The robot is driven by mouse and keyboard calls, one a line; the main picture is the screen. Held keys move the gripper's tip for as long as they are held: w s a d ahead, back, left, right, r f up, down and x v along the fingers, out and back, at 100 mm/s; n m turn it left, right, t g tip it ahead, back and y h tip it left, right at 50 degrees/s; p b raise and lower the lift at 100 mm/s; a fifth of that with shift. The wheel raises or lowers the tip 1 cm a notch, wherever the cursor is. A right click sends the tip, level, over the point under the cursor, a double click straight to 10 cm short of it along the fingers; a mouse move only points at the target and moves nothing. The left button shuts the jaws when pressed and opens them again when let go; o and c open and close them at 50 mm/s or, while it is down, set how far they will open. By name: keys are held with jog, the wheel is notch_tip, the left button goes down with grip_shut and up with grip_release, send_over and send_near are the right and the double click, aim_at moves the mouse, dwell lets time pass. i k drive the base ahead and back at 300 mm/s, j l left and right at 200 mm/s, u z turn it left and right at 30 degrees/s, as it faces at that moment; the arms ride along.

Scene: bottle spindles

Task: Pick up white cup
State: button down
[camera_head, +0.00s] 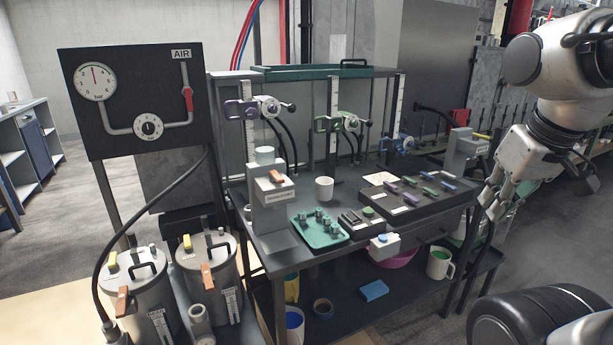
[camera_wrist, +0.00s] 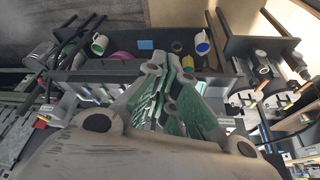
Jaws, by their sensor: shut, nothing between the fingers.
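A white cup (camera_head: 324,188) stands upright on the dark workbench (camera_head: 290,240), behind the green tray. A white mug with a green inside (camera_head: 439,263) stands on the lower shelf at right; it seems to show at upper left in the wrist view (camera_wrist: 99,45). A cup with a blue inside (camera_head: 294,319) is on the lower shelf at left; it seems to show in the wrist view (camera_wrist: 202,45). My gripper (camera_head: 490,205) hangs beyond the bench's right end, apart from all cups. Its fingers (camera_wrist: 177,65) are shut and empty in the wrist view.
A green tray with small parts (camera_head: 320,231) and a dark rack of coloured blocks (camera_head: 410,197) crowd the bench. Spindle stands with hoses rise behind. Two metal canisters (camera_head: 212,268) stand front left. A blue block (camera_head: 374,290) and magenta bowl (camera_head: 393,258) are on the shelf.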

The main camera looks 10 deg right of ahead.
aim_at(324, 189)
jog(key=i+l+u, duration=0.35)
jog(key=i, duration=0.2)
jog(key=i+l+u, duration=0.3)
jog(key=i, duration=0.2)
